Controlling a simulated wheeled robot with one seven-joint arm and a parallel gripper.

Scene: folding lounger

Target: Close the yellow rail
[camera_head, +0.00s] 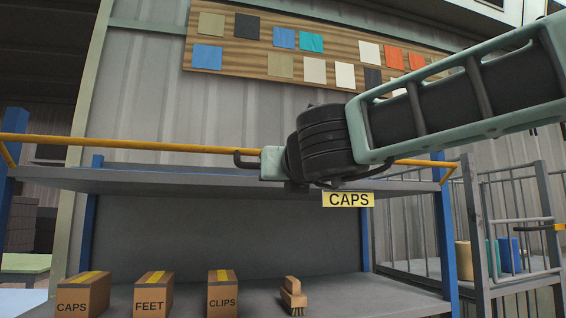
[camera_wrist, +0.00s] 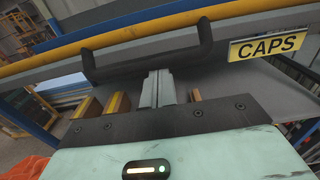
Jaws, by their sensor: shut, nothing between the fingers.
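The yellow rail (camera_head: 110,143) runs along the front of the upper grey shelf, with a bent yellow end at each side. My arm hides part of its right half. A black U-shaped handle (camera_head: 243,160) is on the rail, and it also shows in the wrist view (camera_wrist: 130,66). My gripper (camera_wrist: 157,76) is shut and empty. In the wrist view its fingertips meet the lower edge of the handle bar. I cannot tell whether they touch it. In the head view the fingers are hidden, and the mint hand sits just right of the handle.
A yellow CAPS sign (camera_head: 347,199) hangs below the shelf edge, close to my wrist. Blue posts (camera_head: 446,240) frame the shelving. CAPS (camera_head: 84,294), FEET (camera_head: 153,294) and CLIPS (camera_head: 222,293) boxes and a brush (camera_head: 292,293) stand on the lower shelf. A barred cage (camera_head: 515,225) is at right.

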